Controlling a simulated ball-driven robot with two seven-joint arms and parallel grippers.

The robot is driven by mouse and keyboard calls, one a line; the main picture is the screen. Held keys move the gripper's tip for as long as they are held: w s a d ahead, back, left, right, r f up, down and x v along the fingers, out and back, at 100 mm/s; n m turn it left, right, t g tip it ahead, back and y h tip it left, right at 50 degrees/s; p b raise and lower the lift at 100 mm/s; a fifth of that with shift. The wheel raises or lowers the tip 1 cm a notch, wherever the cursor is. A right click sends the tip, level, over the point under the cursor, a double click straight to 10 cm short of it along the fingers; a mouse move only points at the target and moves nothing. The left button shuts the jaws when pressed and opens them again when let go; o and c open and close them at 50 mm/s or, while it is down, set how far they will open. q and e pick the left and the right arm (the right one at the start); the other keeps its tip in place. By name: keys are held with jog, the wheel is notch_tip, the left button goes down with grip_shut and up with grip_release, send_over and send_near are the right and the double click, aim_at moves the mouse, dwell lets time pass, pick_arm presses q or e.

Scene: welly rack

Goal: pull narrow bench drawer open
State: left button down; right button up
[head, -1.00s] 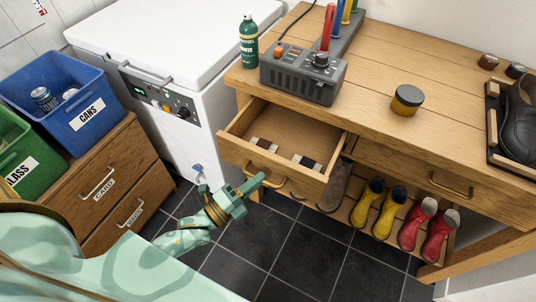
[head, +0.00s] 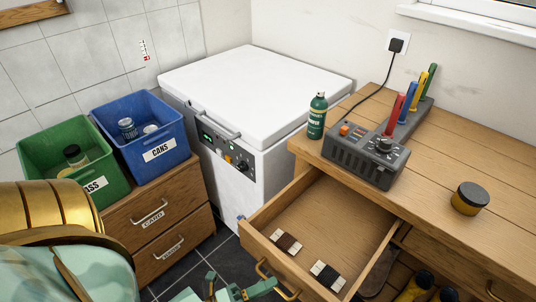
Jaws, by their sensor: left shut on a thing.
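The narrow bench drawer (head: 268,248) is pulled well out from under the left end of the wooden bench (head: 432,160). Two small pale-ended items lie inside it, one brown-banded (head: 287,243) and one black-banded (head: 327,276). Its brass bar handle (head: 262,270) is on the front face, partly hidden by my gripper. My left gripper (head: 262,286), green, is at the bottom edge of the head view, shut on that handle. Its lower part is cut off by the frame. My right gripper is not in view.
A white chest freezer (head: 290,160) stands left of the drawer. Left of it, a wooden cabinet (head: 185,225) carries a blue cans bin (head: 110,150) and a green bin (head: 108,192). A grey device (head: 350,160), green spray can (head: 317,117) and round tin (head: 470,197) stand on the bench.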

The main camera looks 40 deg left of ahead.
pick_arm(q)
jog(key=c, duration=1.5)
grip_release()
jog(key=shift+s, duration=0.1)
jog(key=b+v, duration=0.1)
jog(key=v, duration=1.5)
jog(key=shift+s+a, duration=0.1)
